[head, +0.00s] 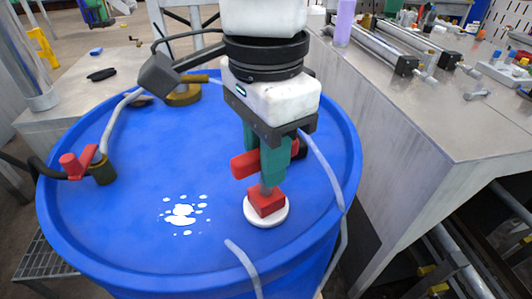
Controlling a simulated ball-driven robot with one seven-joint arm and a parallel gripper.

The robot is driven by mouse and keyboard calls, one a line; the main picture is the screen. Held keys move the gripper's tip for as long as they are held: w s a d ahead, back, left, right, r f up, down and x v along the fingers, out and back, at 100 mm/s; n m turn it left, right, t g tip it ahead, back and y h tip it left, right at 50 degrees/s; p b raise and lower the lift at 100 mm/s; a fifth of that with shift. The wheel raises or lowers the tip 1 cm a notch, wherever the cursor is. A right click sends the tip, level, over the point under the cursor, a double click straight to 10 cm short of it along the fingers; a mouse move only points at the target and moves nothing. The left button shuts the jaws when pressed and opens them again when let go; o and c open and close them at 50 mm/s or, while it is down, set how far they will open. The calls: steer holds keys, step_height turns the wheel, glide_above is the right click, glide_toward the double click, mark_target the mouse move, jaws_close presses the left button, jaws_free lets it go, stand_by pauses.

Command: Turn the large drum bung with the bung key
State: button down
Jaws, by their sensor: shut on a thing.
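A large blue drum (130,220) stands in front of me, with a raised rim around its flat top. A round white bung (251,217) sits on the drum top, right of the middle. The red bung key (264,204) has its blocky lower end on the bung; I cannot tell how deeply it is seated. A red crossbar (243,165) shows higher up, between the fingers. My gripper (262,172), with teal fingers, points down over the bung and is shut on the key. The fingers hide part of the key's shaft.
A brass fitting with a red lever (77,162) and hose stands at the drum's left edge. A puddle (181,213) lies on the lid. A loose hose (243,262) crosses the near rim. A grey bench (440,110) with cylinders stands close on the right.

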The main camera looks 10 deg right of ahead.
steer(key=shift+m, duration=1.2)
steer(key=shift+m+b, duration=0.65)
steer(key=shift+m, duration=1.15)
steer(key=shift+n+p, duration=0.3)
steer(key=shift+n, duration=0.1)
steer(key=shift+r, duration=0.15)
steer(key=shift+r+p, duration=1.7)
steer(key=shift+r, duration=0.45)
